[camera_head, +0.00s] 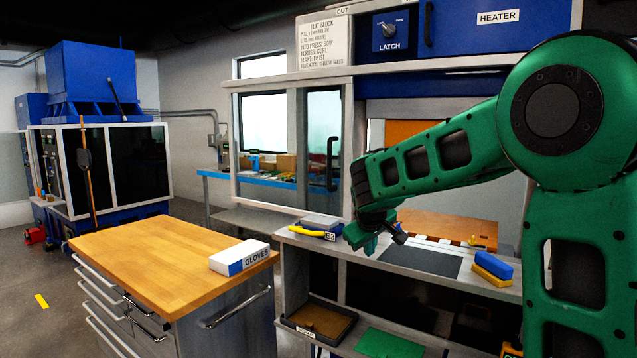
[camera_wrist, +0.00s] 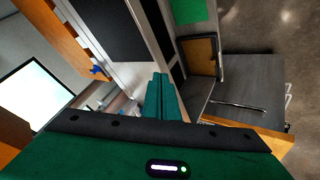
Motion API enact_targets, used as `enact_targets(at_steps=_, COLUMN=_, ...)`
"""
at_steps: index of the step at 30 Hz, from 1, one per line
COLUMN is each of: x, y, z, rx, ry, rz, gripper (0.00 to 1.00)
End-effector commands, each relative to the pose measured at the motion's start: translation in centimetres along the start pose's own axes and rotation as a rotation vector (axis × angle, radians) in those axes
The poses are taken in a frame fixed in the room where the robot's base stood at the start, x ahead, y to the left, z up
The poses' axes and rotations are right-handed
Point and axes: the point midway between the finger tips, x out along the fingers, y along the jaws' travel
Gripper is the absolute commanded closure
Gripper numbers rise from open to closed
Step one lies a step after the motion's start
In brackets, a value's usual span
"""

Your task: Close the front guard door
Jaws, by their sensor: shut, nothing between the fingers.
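The front guard door (camera_head: 291,197) is a pale-framed sliding panel with clear panes, on the left part of the machine front in the head view. Its dark upright handle (camera_head: 332,162) is near its right edge. The opening to its right shows an orange-brown interior (camera_head: 405,132), partly hidden by my arm. My gripper (camera_head: 362,241) is low in front of the machine, below and right of the handle and apart from it. In the wrist view its green fingers (camera_wrist: 161,84) are together and empty. The door handle is not clear in that view.
The ledge holds a yellow-and-grey tool (camera_head: 318,233), a dark pad (camera_head: 421,259) and a blue-and-yellow block (camera_head: 493,267). A wooden-topped drawer cabinet (camera_head: 160,262) with a glove box (camera_head: 240,257) stands front left. A tray (camera_head: 320,320) lies on the lower shelf.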

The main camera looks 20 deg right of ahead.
Motion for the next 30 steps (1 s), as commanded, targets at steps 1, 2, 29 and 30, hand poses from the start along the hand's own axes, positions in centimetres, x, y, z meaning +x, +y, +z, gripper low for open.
enact_targets(at_steps=1, x=1.1, y=0.5, z=-2.2, rx=-0.038, ry=0.012, rz=0.041, gripper=1.00)
enact_targets(at_steps=2, x=1.6, y=0.9, z=-3.5, rx=-0.061, ry=0.018, rz=0.070, gripper=1.00)
enact_targets(at_steps=29, x=-0.3, y=-3.2, z=-31.4, rx=-0.678, ry=0.146, rz=0.877, gripper=1.00)
enact_targets(at_steps=30, x=-0.3, y=-3.2, z=-31.6, rx=-0.680, ry=0.146, rz=0.882, gripper=1.00)
